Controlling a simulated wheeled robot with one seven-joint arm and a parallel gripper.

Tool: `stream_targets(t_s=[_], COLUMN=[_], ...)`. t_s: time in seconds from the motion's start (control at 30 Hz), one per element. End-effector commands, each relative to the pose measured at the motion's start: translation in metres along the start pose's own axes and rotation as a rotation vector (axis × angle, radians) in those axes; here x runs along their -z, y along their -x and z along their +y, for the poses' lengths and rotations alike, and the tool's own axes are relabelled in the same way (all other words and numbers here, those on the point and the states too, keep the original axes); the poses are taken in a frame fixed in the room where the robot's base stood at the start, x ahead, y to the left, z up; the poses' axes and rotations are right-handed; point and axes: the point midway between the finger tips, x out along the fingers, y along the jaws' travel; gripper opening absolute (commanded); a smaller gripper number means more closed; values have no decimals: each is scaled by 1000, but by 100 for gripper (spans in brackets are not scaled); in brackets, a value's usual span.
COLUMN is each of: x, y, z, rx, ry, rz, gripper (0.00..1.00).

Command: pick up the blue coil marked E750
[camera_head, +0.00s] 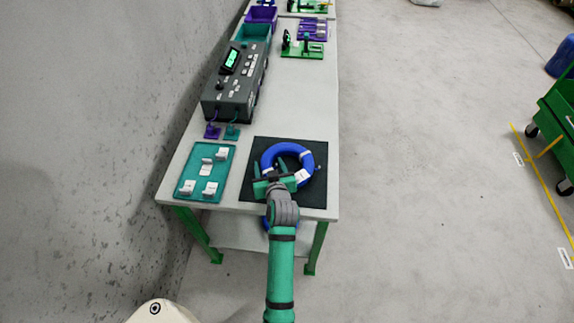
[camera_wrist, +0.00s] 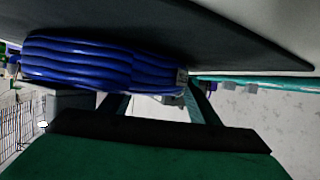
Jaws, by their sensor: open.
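A blue cable coil (camera_head: 308,160) lies flat on a black mat (camera_head: 317,193) at the near end of the table. A white label (camera_head: 302,175) sits on its near right side; its marking is too small to read. My gripper (camera_head: 270,167) is open at the coil's near left edge and overlaps it in the head view. In the wrist view, the stacked blue loops (camera_wrist: 75,62) lie just beyond the fingers (camera_wrist: 160,98), against the dark mat (camera_wrist: 225,35). The coil's pale tag (camera_wrist: 182,77) shows close to the right finger. I cannot tell whether the fingers touch the coil.
A teal tray (camera_head: 196,192) with several pale parts lies left of the mat. A dark control box (camera_head: 236,85) stands behind it, against the wall side. Part of another blue thing (camera_head: 266,223) shows below the tabletop. The table's middle right is clear.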

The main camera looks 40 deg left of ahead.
Motion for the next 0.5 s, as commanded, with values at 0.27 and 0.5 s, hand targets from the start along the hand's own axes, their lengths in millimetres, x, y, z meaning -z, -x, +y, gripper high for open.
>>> stream_targets(t_s=[0.27, 0.5], x=[0, 2], y=[0, 1], z=[0, 1], rx=[-1, -2], ry=[0, 1], rz=[1, 5], gripper=[29, 4])
